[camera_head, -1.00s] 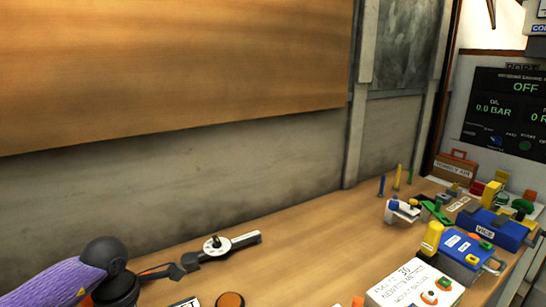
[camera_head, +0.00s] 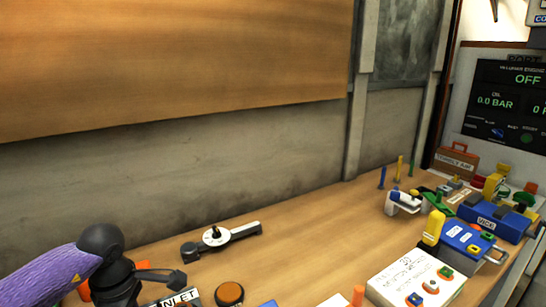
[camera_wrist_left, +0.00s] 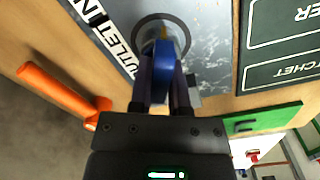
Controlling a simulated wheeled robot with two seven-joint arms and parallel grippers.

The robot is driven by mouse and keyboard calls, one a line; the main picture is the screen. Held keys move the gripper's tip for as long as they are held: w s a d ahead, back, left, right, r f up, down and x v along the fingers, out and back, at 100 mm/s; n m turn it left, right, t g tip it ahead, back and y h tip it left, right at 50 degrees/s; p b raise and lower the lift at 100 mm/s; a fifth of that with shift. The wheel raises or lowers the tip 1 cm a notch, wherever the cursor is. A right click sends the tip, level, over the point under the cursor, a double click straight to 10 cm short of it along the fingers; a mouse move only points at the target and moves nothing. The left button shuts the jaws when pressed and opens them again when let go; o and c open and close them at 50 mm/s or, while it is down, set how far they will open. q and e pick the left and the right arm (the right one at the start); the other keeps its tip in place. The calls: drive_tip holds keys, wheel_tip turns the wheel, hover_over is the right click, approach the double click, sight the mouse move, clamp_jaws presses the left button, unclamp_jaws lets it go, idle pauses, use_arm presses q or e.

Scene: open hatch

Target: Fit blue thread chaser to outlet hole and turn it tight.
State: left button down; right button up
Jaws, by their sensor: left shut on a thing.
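In the left wrist view, my left gripper (camera_wrist_left: 163,80) is shut on the blue thread chaser (camera_wrist_left: 164,58). The chaser's far end is at a dark round hole (camera_wrist_left: 159,20) with a grey ring in a scuffed metal plate (camera_wrist_left: 205,25). The chaser and fingers cover part of the hole, so I cannot tell how deep it sits. Lettering ending in "UTLET" and part of "IN" runs along the plate's left edge. In the head view my left arm comes in from the left, with its gripper out of frame. My right gripper is in neither view.
In the wrist view an orange handle (camera_wrist_left: 62,95) is left of the gripper, and a green piece (camera_wrist_left: 265,120) lies right.

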use_arm(q)
drive_tip(key=c, duration=0.6)
unclamp_jaws()
drive_tip(key=shift+s+d+f, duration=0.15)
drive_tip(key=shift+s+f, duration=0.1)
drive_tip(key=shift+f, duration=0.25)
drive_tip(key=shift+o, duration=0.5)
drive_tip(key=shift+w+f, duration=0.1)
drive_tip(key=shift+w, duration=0.05)
wheel_tip(320, 180, up, 10)
drive_tip(key=p, duration=0.7)
drive_tip(key=shift+w+f, duration=0.1)
drive_tip(key=shift+f, duration=0.1)
